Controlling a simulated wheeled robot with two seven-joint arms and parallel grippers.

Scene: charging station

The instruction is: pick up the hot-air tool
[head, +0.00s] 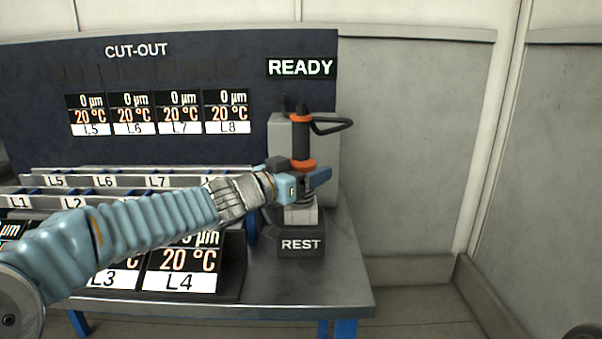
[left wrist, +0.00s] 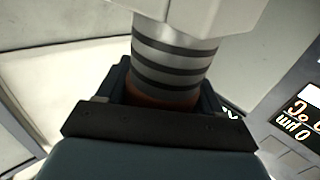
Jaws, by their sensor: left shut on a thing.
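The hot-air tool (head: 302,140) stands upright at its rest, with a dark grip, orange rings and a black loop at its upper right. The rest (head: 301,243) is a dark block labelled REST near the table's right end. My left gripper (head: 312,180) reaches in from the left and is shut on the tool around its lower orange ring. In the left wrist view the tool's banded grey-and-dark section (left wrist: 175,65) stands between the fingers (left wrist: 165,100). My right gripper is not in view.
A dark panel (head: 200,150) reading CUT-OUT and READY stands behind the table. Bare tabletop (head: 310,285) lies in front of the rest.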

